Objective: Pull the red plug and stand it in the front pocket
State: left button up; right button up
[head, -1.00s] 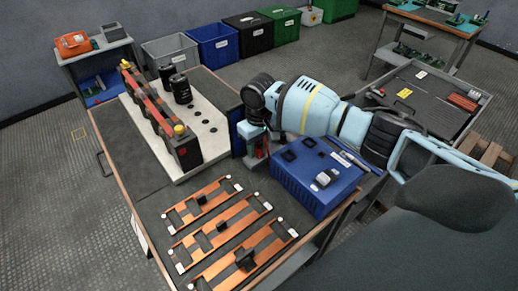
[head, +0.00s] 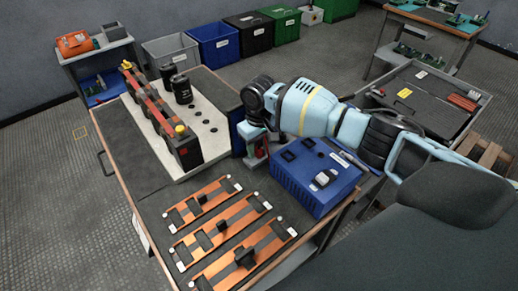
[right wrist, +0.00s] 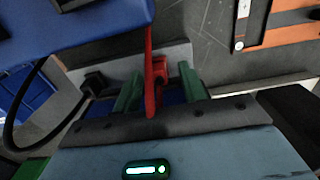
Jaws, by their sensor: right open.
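The red plug (head: 262,149) stands upright at the left side of the blue box (head: 312,190), largely covered by my right gripper in the head view. In the right wrist view the red plug (right wrist: 158,78) is between the two green fingertips of my right gripper (right wrist: 160,90). The fingers are open, with a gap visible on its right side; contact on the left is unclear. My left gripper is out of view.
A black plug (right wrist: 92,82) on a black cable lies beside the red one. Copper bars (head: 225,222) lie on the bench, and the capacitor bank (head: 160,118) stands behind. Bare bench top shows around the bars.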

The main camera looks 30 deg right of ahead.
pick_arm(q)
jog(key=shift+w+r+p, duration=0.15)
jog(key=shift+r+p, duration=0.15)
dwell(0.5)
pick_arm(e)
grip_shut()
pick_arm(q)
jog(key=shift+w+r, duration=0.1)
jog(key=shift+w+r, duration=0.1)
pick_arm(e)
jog(key=shift+r, duration=0.15)
